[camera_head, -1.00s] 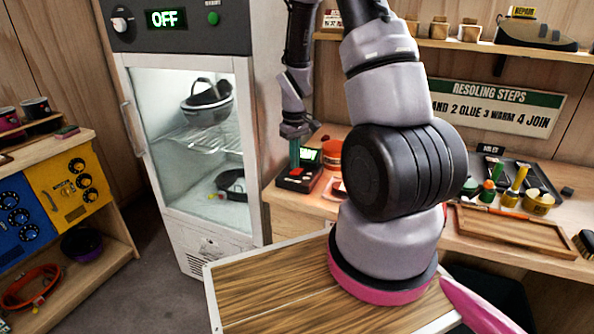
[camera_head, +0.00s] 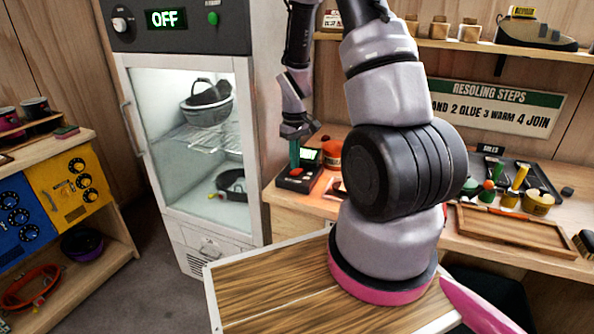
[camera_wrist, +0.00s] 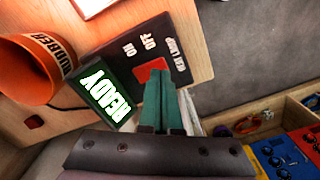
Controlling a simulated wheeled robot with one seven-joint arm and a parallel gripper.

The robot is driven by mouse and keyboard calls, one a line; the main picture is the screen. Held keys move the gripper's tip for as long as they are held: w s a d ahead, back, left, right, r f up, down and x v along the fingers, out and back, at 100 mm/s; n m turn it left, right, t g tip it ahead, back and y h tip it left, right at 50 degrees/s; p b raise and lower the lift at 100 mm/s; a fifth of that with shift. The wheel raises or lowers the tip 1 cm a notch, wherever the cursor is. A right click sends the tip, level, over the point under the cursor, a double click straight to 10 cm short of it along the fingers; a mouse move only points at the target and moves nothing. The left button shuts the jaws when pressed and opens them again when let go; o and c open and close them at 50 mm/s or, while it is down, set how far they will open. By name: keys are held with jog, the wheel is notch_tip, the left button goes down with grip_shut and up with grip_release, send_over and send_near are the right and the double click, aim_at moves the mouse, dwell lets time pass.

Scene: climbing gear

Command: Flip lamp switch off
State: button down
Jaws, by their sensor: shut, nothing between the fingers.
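The lamp switch is a black box with a red rocker (camera_wrist: 151,70) and the white words ON, OFF and what looks like GEL LAMP. In the head view the switch box (camera_head: 293,183) sits on the workbench, left of my arm. Its lit green display (camera_wrist: 106,94) reads READY in the wrist view. My gripper (camera_wrist: 164,82) is shut and empty, its teal fingers pointing at the box, with the tips overlapping the rocker's edge in the picture. In the head view my gripper (camera_head: 294,160) is just above the box. I cannot tell whether the tips touch the rocker.
An orange cup (camera_wrist: 28,68) stands beside the switch box. A display cabinet (camera_head: 190,150) with an OFF readout stands left of the bench. A tool tray (camera_head: 515,178) and a wooden tray (camera_head: 505,236) lie on the bench at right. A shelf runs above.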

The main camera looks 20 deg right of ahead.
jog(key=shift+f, duration=0.9)
dwell(0.3)
jog(key=shift+r, duration=3.5)
notch_tip(320, 180, up, 19)
jog(key=m+t, duration=0.4)
send_over(294, 172)
jog(key=s+a, duration=0.3)
jog(key=s, duration=0.3)
jog(key=s+a+r+m+t+y, duration=0.2)
jog(key=s+r+m+t, duration=0.1)
jog(key=s+r, duration=0.8)
jog(key=shift+s+a+r, duration=0.15)
jog(key=shift+s+a, duration=0.2)
jog(key=shift+s, duration=0.6)
